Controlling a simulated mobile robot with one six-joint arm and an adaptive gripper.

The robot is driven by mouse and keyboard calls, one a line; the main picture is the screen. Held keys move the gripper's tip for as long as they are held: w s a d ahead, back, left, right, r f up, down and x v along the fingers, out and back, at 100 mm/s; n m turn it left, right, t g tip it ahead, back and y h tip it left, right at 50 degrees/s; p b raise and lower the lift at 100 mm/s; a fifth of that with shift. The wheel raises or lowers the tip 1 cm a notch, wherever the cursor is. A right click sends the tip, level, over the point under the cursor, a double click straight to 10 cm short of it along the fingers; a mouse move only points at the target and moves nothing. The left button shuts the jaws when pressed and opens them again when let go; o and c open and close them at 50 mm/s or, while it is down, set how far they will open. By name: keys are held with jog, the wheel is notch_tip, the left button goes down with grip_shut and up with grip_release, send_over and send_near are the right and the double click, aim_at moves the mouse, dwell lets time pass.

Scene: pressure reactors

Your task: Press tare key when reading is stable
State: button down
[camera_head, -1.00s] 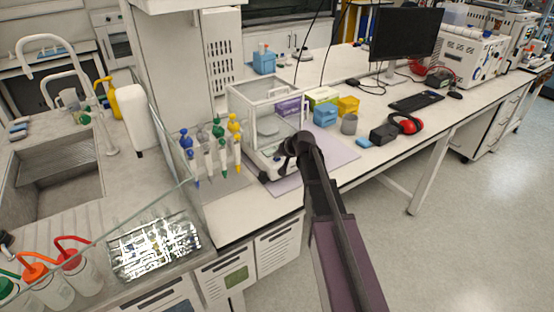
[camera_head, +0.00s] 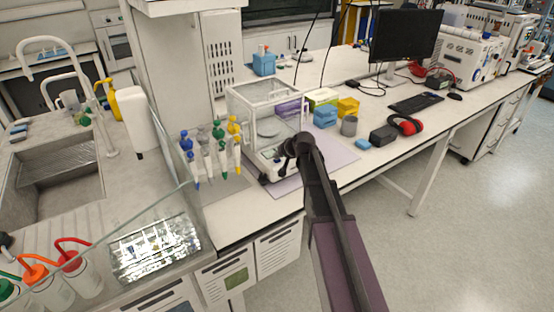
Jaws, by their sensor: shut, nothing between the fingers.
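The balance (camera_head: 262,158) stands on the bench, a white base under a clear glass draft shield (camera_head: 266,105). A round weighing pan (camera_head: 268,128) shows inside, with nothing visible on it. The front panel with its small display (camera_head: 268,153) faces me. The reading and the key labels are too small to read. My gripper (camera_head: 283,169) is shut and empty, pointing down at the right front of the balance. Its tip overlaps the front panel in the picture. I cannot tell whether it touches a key. My wrist hides the panel's right end.
A pipette stand (camera_head: 212,150) is close left of the balance. The purple mat (camera_head: 336,156) is mostly clear.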

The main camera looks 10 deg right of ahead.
aim_at(278, 160)
jog(key=shift+r+p, duration=0.35)
jog(key=shift+r, duration=0.15)
notch_tip(278, 160, up, 5)
jog(key=p, duration=0.5)
dwell(0.3)
dwell(0.7)
jog(key=s+f+n+g+h, duration=0.1)
jog(key=s+g, duration=0.3)
jog(key=s, duration=1.1)
jog(key=s+f+n+g+h, duration=0.2)
jog(key=s+f+g+h, duration=0.1)
jog(key=s, duration=1.2)
jog(key=shift+s+a+f+g, duration=0.2)
jog(key=shift+s+f+g, duration=0.2)
jog(key=shift+f+g, duration=0.35)
jog(key=shift+f, duration=0.1)
